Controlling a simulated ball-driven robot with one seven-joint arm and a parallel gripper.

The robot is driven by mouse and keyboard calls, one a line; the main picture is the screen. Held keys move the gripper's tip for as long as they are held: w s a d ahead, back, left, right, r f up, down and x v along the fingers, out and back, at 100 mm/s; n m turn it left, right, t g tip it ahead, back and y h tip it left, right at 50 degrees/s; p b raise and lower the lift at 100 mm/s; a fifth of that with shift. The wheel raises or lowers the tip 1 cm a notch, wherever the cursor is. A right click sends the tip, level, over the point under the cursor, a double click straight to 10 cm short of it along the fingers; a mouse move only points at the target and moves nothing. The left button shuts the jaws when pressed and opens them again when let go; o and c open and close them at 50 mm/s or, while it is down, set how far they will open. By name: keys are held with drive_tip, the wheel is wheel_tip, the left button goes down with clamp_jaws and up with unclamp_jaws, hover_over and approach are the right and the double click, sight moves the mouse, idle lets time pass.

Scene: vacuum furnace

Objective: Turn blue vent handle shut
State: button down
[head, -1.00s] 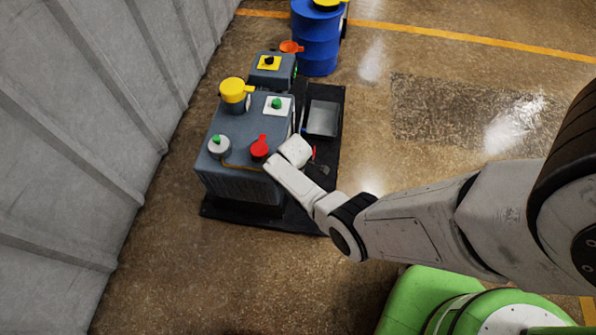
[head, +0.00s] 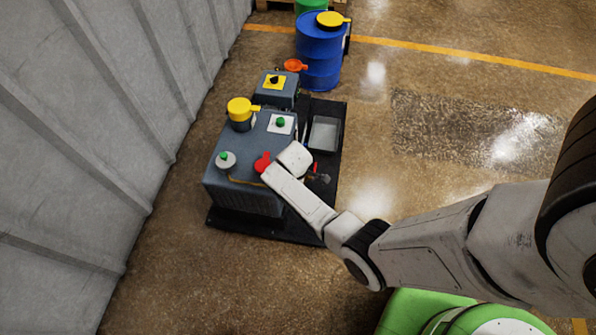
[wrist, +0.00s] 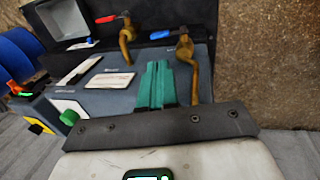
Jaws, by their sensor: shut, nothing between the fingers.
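The blue vent handle (wrist: 162,33) shows in the wrist view on a brass valve (wrist: 185,50), at the upper middle, pointing left from the valve. A red handle (wrist: 105,18) sits on another brass valve (wrist: 126,40) to its left. My gripper (wrist: 157,66) shows as two green fingers pressed together, empty. In the picture its tips lie below the blue handle and left of the brass stem; I see no contact. In the head view my wrist (head: 294,158) hangs over the right edge of the grey unit and hides the fingers; the blue handle cannot be made out there.
A metal tray (head: 324,134) lies on the black base (head: 341,112). A blue drum (head: 320,62) stands behind. A corrugated wall is left; floor is open right.

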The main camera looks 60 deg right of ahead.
drive_tip(key=shift+p+v, duration=0.5)
drive_tip(key=shift+v, duration=1.4)
